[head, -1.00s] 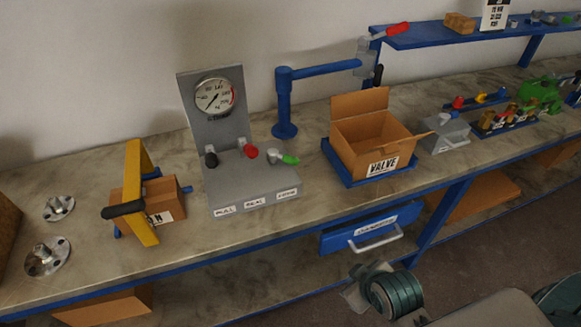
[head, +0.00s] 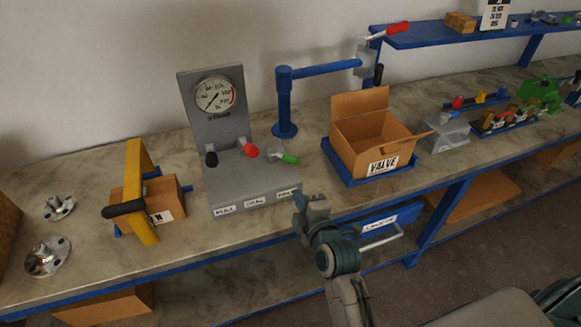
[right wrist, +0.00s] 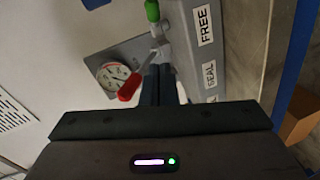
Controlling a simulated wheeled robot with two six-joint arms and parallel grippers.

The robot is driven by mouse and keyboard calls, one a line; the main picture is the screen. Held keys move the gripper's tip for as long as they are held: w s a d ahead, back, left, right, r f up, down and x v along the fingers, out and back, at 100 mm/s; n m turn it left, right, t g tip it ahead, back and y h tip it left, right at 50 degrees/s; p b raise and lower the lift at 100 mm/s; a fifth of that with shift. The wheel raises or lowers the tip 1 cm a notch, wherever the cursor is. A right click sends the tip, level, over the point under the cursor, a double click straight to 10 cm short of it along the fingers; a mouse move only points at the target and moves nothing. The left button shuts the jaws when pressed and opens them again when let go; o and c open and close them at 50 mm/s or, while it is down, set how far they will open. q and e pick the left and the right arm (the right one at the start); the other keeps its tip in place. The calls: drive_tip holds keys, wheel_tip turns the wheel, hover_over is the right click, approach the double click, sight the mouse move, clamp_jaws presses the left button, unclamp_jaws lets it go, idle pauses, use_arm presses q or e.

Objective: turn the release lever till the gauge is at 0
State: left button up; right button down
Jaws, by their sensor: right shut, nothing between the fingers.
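The grey test stand (head: 251,185) stands on the bench with black (head: 211,159), red (head: 250,150) and green (head: 290,159) lever knobs. Its front labels read PULL, SEAL and, at the green-lever end, FREE (right wrist: 204,25). The round gauge (head: 216,96) is on its upright plate, its needle slanting to the lower left; the exact reading is too small to tell. The gauge also shows in the right wrist view (right wrist: 113,75), with the green knob (right wrist: 152,10) and red knob (right wrist: 129,88). My right gripper (head: 299,196) is shut and empty near the stand's front right corner, apart from the green knob. My left gripper is out of view.
A VALVE carton (head: 372,135) in a blue tray stands right of the stand. A blue post with a jib arm (head: 285,105) stands behind. A yellow frame (head: 141,180) with a small box and two metal flanges (head: 48,256) are left. A drawer handle (head: 381,241) juts below the bench edge.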

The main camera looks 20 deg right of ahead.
drive_tip(key=p, duration=0.4)
approach(286, 160)
drive_tip(key=w+a, duration=0.2)
drive_tip(key=a, duration=0.1)
drive_tip(key=w, duration=0.1)
drive_tip(key=w+d+p, duration=0.1)
drive_tip(key=w, duration=0.1)
drive_tip(key=shift+d+f, duration=0.4)
drive_tip(key=shift+w+d+f+p, duration=0.25)
drive_tip(key=shift+w+d+p, duration=0.05)
drive_tip(key=shift+w+d, duration=0.15)
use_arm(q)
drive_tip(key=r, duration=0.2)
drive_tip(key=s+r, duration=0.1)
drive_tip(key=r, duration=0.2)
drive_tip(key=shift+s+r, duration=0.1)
use_arm(e)
drive_tip(key=shift+a, duration=0.1)
